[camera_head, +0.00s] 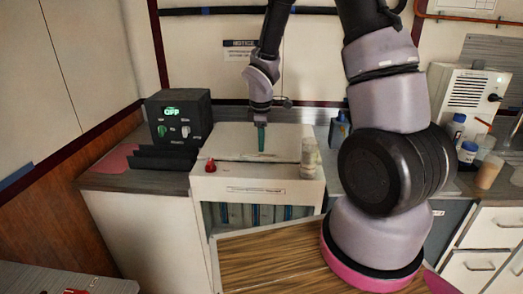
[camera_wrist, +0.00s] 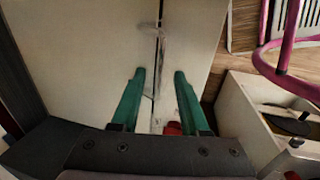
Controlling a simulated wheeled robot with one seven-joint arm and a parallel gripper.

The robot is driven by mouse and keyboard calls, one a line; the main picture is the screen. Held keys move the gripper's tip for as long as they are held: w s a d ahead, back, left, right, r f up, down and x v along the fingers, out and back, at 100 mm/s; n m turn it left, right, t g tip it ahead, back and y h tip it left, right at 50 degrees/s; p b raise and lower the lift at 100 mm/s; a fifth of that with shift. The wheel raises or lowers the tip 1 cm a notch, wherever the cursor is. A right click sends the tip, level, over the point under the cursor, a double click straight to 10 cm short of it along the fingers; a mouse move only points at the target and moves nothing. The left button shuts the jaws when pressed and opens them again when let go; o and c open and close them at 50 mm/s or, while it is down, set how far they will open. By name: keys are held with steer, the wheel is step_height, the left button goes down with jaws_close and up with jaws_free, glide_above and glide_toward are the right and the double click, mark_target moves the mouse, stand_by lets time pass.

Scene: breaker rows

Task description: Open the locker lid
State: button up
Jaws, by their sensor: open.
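The locker (camera_head: 243,190) is a white box in the middle of the head view, with a flat, pale lid (camera_head: 225,143) on top that looks closed. My gripper (camera_head: 262,138) points down over the lid, its green fingers near its surface; I cannot tell if they touch it. In the wrist view my gripper (camera_wrist: 160,72) is open, with its fingers apart and nothing clearly held between them. A dark seam runs between pale panels (camera_wrist: 85,40) there. A red knob (camera_head: 210,165) sits at the locker's front left; a red part (camera_wrist: 172,128) also shows between the finger bases in the wrist view.
A small jar (camera_head: 310,158) stands at the locker's right front. A black box with a green OFF display (camera_head: 172,112) stands to the left. A wooden panel (camera_head: 270,260) lies in front. A white machine (camera_head: 465,95), bottles and a cup (camera_head: 488,172) are at the right.

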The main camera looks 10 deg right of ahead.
mark_target(262, 155)
steer(key=shift+w+d+f, duration=0.1)
steer(key=shift+w+f, duration=0.1)
steer(key=shift+f, duration=0.85)
steer(key=shift+w+d+f, duration=0.1)
steer(key=shift+w+f, duration=0.1)
steer(key=shift+f, duration=0.8)
jaws_close()
